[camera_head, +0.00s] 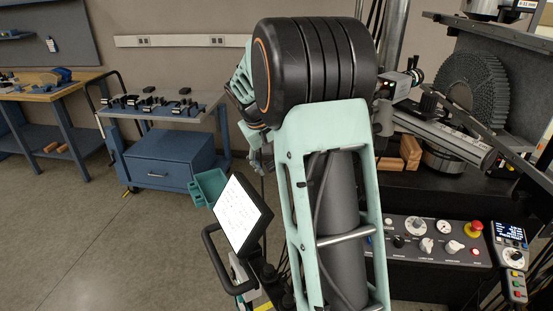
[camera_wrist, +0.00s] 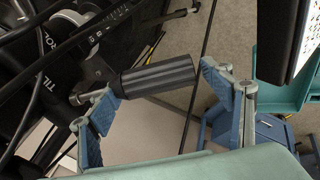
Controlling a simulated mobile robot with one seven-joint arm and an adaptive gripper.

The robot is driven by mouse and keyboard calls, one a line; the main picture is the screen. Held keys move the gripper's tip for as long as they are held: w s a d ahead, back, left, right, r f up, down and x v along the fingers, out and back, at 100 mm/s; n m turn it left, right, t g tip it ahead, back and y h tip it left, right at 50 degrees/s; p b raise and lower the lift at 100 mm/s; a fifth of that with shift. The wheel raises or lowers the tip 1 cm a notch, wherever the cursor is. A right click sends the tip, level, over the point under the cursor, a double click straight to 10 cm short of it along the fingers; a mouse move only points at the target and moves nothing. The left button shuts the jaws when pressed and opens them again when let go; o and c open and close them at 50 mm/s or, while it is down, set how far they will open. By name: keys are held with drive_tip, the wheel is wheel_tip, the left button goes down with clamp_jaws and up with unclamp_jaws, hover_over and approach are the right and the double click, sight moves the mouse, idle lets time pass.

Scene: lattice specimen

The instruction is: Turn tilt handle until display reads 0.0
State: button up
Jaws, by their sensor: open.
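The tilt handle (camera_wrist: 158,76) is a dark grey ribbed cylinder in the wrist view, on a metal stem at its left end. A black plate with white lettering starting "TIL" (camera_wrist: 35,92) and a scale with marks lies left of it. My gripper (camera_wrist: 162,82) is open, with one blue-padded finger near each end of the handle. I see no firm grip, and cannot tell whether a pad touches it. In the head view my arm hides the handle and gripper. A pendant with a small blue screen (camera_head: 510,233) is at right; its figures are too small to read.
A control panel (camera_head: 436,241) with knobs and a red stop button is at lower right. A large dark toothed wheel (camera_head: 473,88) stands above it. A white-faced tablet (camera_head: 241,215) is beside my arm. A blue cart (camera_head: 168,157) stands behind; the left floor is clear.

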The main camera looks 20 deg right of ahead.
drive_tip(key=shift+r, duration=0.1)
drive_tip(key=v, duration=1.1)
drive_tip(key=shift+a+r, duration=0.2)
drive_tip(key=shift+r, duration=0.15)
drive_tip(key=shift+s, duration=0.1)
idle(1.7)
